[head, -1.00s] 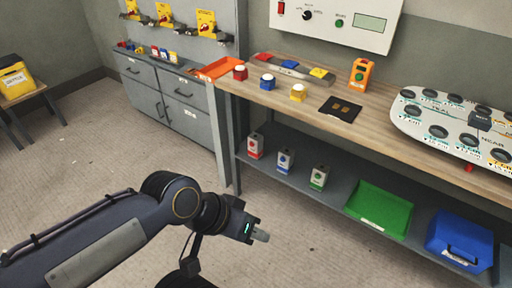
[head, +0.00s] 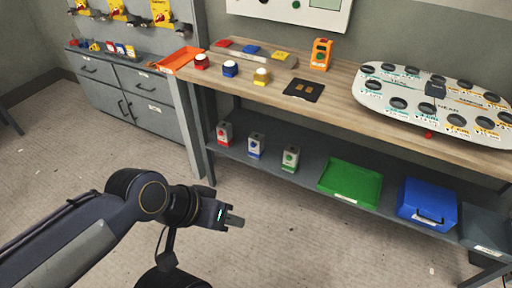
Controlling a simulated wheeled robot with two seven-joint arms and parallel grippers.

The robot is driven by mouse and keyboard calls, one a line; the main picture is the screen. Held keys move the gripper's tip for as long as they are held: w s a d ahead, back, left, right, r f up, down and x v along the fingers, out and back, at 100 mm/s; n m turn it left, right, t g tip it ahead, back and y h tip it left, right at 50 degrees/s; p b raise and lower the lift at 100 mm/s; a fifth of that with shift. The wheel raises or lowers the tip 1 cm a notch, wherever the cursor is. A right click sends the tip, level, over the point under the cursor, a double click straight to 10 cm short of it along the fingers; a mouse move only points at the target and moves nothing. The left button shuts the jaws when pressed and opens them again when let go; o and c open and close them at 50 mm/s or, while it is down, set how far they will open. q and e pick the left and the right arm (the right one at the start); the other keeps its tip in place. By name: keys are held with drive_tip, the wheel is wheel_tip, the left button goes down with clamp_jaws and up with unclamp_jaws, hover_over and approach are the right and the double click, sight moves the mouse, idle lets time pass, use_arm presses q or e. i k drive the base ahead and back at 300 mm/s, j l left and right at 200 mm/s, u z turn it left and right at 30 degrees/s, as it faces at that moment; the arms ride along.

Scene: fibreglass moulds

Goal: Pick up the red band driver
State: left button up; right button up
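I cannot single out a red band driver. Several dark tools hang in front of yellow cards on the wall panel at top left, one of them a dark tool (head: 181,29) at its right end; no band colour is readable on them. My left gripper (head: 235,221) is over the floor in front of the bench, well apart from the tools and the bench. It holds nothing that I can see, and its fingers overlap from this angle. My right gripper is not in view.
A wooden bench (head: 330,97) carries red, blue and yellow pots, a black pad (head: 303,90), an orange device (head: 321,54) and a white oval board (head: 400,90). Its lower shelf holds a green tray (head: 350,182) and blue box (head: 427,203). Grey drawers (head: 130,95) stand left.

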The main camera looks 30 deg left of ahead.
sight(226, 141)
drive_tip(key=u, duration=1.25)
drive_tip(key=i+j+z, duration=0.6)
drive_tip(key=i+z, duration=0.15)
drive_tip(key=i+j+z, duration=0.2)
drive_tip(key=i, duration=0.25)
drive_tip(key=i+j+z, duration=0.15)
drive_tip(key=i, duration=0.3)
